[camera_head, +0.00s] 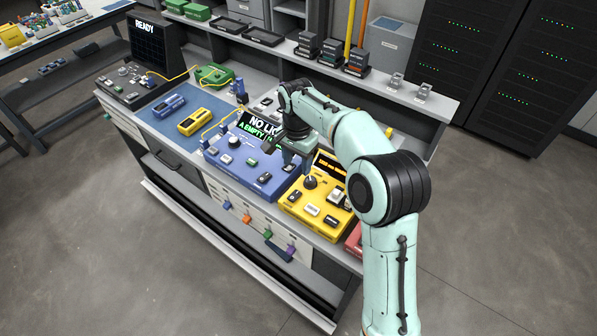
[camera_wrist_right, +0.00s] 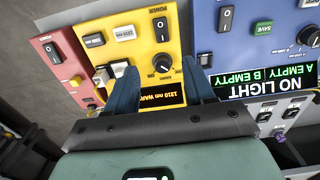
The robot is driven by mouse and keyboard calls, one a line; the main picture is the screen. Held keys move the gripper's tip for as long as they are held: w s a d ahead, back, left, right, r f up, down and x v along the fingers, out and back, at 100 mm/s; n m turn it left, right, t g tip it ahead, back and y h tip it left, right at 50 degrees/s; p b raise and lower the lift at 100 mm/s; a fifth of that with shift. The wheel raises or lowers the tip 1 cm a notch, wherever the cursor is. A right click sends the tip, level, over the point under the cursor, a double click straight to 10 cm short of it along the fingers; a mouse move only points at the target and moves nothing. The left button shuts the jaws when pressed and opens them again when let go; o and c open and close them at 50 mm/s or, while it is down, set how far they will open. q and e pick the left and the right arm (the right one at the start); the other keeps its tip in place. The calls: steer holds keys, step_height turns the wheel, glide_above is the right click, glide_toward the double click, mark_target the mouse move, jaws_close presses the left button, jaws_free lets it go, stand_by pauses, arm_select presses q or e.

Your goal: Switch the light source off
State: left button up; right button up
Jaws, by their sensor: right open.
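The light source is a yellow box (camera_head: 318,207) on the bench, also large in the wrist view (camera_wrist_right: 137,15). Its orange-lettered display (camera_wrist_right: 163,97) reads 1310 nm and a word like WARM. It has a black knob (camera_wrist_right: 162,63) marked ON, a black POWER rocker (camera_wrist_right: 161,30), and two pale wavelength buttons, one of them here (camera_wrist_right: 125,32). My right gripper (camera_wrist_right: 161,82) is open and empty. Its blue fingers straddle the knob and display area in the wrist view; contact cannot be told. In the head view it (camera_head: 291,160) hangs at the box's upper left. My left gripper is not in view.
A blue meter (camera_head: 240,172) showing NO LIGHT and A EMPTY, B EMPTY stands beside the yellow box, with its own POWER rocker (camera_wrist_right: 226,18). A red box (camera_wrist_right: 58,50) adjoins the other side. A shelf with black boxes (camera_head: 331,52) runs behind.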

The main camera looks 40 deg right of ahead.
mark_target(297, 192)
steer(key=f, duration=0.4)
steer(key=f+b, duration=0.1)
steer(key=f, duration=0.8)
steer(key=shift+w+d, duration=0.2)
steer(key=shift+w, duration=0.05)
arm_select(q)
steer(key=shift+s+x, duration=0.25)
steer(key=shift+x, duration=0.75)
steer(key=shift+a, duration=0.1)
